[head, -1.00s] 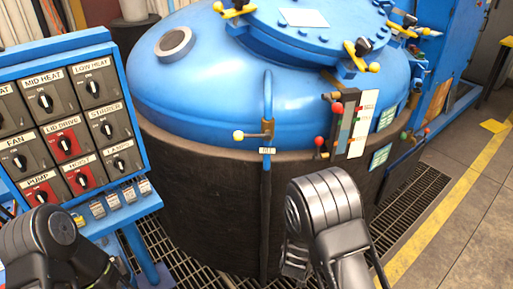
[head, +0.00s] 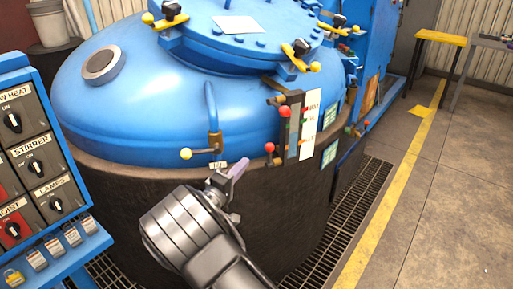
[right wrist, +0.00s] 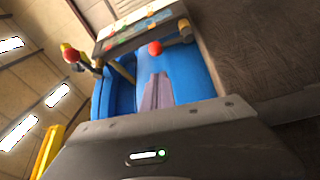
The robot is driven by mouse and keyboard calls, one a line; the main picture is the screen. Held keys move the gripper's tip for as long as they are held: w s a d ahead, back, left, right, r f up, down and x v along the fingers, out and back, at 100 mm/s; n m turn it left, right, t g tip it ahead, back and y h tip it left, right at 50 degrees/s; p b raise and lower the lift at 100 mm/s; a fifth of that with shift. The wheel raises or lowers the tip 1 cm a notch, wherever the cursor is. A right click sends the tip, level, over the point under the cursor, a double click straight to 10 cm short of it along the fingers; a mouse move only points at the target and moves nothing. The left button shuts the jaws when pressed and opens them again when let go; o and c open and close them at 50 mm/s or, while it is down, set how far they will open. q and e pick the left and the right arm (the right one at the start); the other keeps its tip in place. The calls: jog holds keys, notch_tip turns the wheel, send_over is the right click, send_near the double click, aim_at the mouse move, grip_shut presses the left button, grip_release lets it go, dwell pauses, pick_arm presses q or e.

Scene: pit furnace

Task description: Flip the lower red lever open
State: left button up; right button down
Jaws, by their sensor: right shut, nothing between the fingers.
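The lower red lever (head: 269,147) has a red ball knob and sticks out from the lower left of a narrow panel on the blue furnace. A second red-knobbed lever (head: 284,112) sits above it. My right gripper (head: 238,167) is shut and empty, left of and a little below the lower knob, apart from it in the picture. In the right wrist view, the shut fingers (right wrist: 158,92) point toward the panel. A red knob, seemingly the lower lever's (right wrist: 155,48), lies just beyond the fingertips; the other knob (right wrist: 72,56) is further left. My left gripper is out of view.
A yellow-knobbed handle (head: 187,153) on the blue furnace lid (head: 140,90) stands close to the right gripper's left. A switch panel (head: 35,165) is at the left edge. The floor at the right is open beyond the yellow line (head: 390,205).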

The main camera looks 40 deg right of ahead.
aim_at(269, 156)
jog(key=shift+d, duration=0.15)
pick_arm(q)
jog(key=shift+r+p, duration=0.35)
pick_arm(e)
jog(key=x, duration=0.9)
jog(key=shift+w+d, duration=0.2)
jog(key=shift+d, duration=0.15)
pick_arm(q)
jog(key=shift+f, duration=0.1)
